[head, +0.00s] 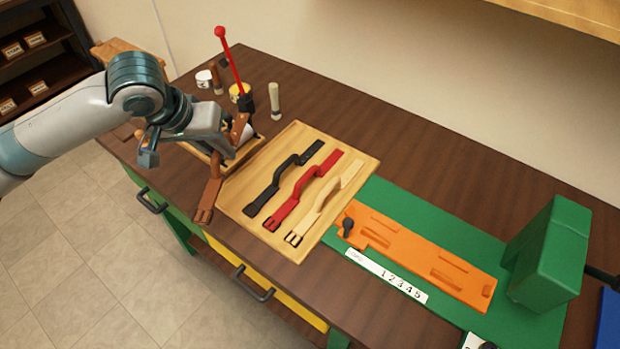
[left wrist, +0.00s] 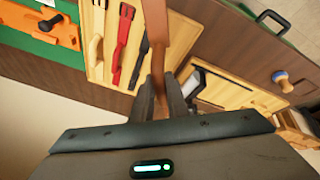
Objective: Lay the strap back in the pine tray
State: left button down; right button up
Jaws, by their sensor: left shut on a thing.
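My left gripper (head: 226,150) is shut on a brown strap (head: 208,192), above the left edge of the pine tray (head: 284,153). The strap's buckle end hangs down to the left of the tray; its other end rises beyond the fingers. In the left wrist view the strap (left wrist: 156,32) runs between the two dark fingers (left wrist: 161,98). The pine tray holds a black strap (head: 283,184), a red strap (head: 303,190) and a cream strap (head: 325,205) side by side. Its left part, nearest the gripper, looks bare. My right gripper is not in view.
A smaller wooden box (left wrist: 224,92) sits close beside the gripper. A red-handled lever (head: 229,60), pots and a pale-handled tool (head: 274,100) stand behind. Right of the tray lie a green mat (head: 405,207), an orange fixture (head: 415,252) and a green block (head: 548,255).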

pick_arm(q)
jog(key=shift+a, duration=0.2)
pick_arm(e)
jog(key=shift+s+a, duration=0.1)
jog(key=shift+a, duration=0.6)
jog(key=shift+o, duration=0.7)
pick_arm(q)
jog(key=shift+w+d, duration=0.15)
jog(key=shift+d, duration=0.2)
jog(key=w+d+f+m+g+h, duration=0.1)
jog(key=w+d+m, duration=0.2)
jog(key=d, duration=0.5)
jog(key=w+d+f+m, duration=0.2)
jog(key=w+d, duration=0.1)
jog(key=d, duration=0.5)
jog(key=shift+f+m+g+h+b, duration=0.25)
jog(key=shift+m+g+h+b, duration=0.05)
jog(key=shift+m+g+h, duration=0.1)
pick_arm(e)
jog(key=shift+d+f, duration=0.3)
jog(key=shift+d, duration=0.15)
